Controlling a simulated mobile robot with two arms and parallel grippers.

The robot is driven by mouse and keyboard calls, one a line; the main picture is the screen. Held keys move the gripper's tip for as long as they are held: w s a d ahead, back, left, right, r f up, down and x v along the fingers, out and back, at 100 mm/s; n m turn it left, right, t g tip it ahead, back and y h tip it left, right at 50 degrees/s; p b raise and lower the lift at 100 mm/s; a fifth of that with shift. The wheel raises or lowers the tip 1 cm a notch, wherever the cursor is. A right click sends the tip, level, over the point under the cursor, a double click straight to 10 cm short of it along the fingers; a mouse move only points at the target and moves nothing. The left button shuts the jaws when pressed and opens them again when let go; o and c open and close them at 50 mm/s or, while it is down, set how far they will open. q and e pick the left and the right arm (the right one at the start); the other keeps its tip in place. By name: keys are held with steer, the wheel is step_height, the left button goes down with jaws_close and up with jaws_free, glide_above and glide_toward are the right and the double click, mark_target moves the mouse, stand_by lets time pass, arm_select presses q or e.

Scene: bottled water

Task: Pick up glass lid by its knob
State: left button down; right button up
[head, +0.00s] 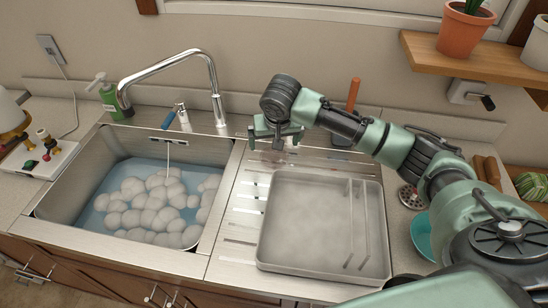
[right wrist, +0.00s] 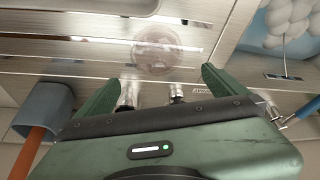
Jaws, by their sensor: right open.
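A clear round glass lid (right wrist: 157,48) lies on the ribbed metal drainboard in the right wrist view. It is faint and see-through, and its knob is hard to make out. In the head view I cannot pick the lid out near my gripper. My right gripper (head: 276,136) points down over the back left part of the drainboard. In the right wrist view its two green fingers (right wrist: 168,78) are apart with nothing between them, and the lid shows just beyond the fingertips. My left gripper is not in view.
A sink (head: 215,207) with foamy water (head: 120,222) is at the left, with a curved faucet (head: 166,77) behind it. A grey tray (head: 264,235) sits on the drainboard (head: 232,232). An orange-brown handle (head: 353,94) stands behind my arm. A shelf (head: 475,69) juts out at upper right.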

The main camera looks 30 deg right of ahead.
mark_target(274, 154)
steer(key=p+x, duration=0.1)
steer(key=x, duration=0.4)
steer(key=shift+d+f+p, duration=0.2)
steer(key=shift+f+p, duration=0.05)
steer(key=shift+p, duration=0.15)
steer(key=shift+w+f, duration=0.1)
steer(key=shift+f, duration=0.2)
steer(key=c, duration=1.4)
steer(key=shift+r, duration=0.15)
